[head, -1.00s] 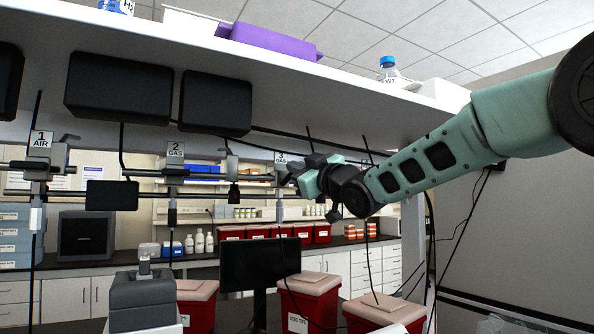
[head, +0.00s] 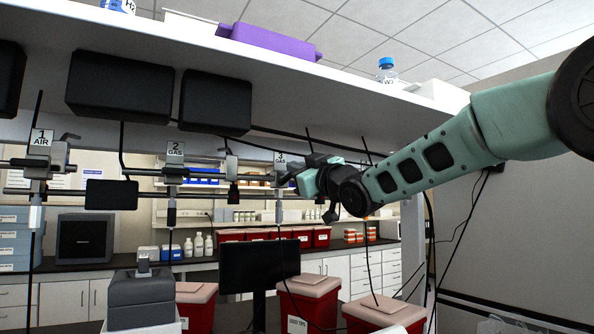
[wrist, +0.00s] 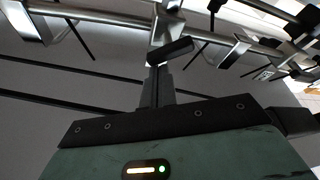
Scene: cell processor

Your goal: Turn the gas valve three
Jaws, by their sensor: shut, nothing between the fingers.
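The valve marked 3 GAS (head: 281,159) is on the pipe rack under the shelf, at the middle of the head view. My gripper (head: 292,179) is beside this valve, reaching in from the right, and partly covers it. In the wrist view my gripper (wrist: 156,72) is shut and empty. A dark valve handle (wrist: 172,50) lies across just beyond its fingertips. I cannot tell whether the fingertips touch it.
Valves marked 2 GAS (head: 175,150) and 1 AIR (head: 40,138) are on the same rack to the left. The shelf (head: 300,95) and black boxes (head: 215,103) hang above. A monitor (head: 260,262) and red bins (head: 308,300) stand below.

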